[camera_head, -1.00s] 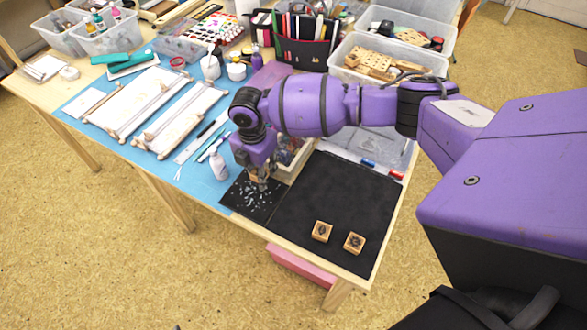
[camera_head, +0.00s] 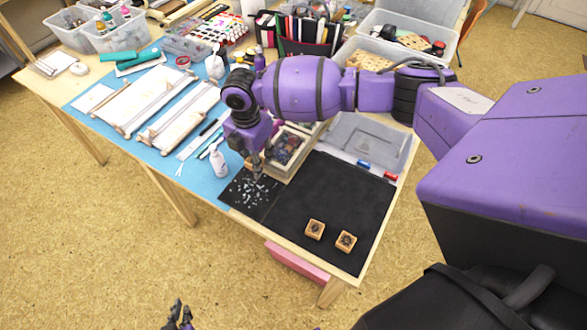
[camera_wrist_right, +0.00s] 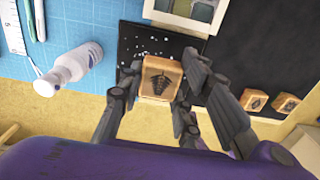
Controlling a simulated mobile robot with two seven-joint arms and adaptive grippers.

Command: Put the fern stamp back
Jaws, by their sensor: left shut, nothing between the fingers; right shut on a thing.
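The fern stamp (camera_wrist_right: 158,78) is a small wooden block with a dark fern on the face toward the camera. My right gripper (camera_wrist_right: 160,70) is shut on it in the right wrist view. In the head view, this gripper (camera_head: 258,172) is over the back of the speckled black sheet (camera_head: 250,196); the stamp cannot be made out there. Two similar wooden stamps (camera_head: 315,229) (camera_head: 346,241) stand side by side on the large black mat (camera_head: 320,200), near its front edge. My left gripper (camera_head: 180,316) is shut and empty at the bottom edge, in front of the table.
A wooden compartment box (camera_head: 290,150) stands just behind the speckled sheet. A clear tray (camera_head: 370,140) and red and blue markers lie behind the mat. Most of the black mat is clear.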

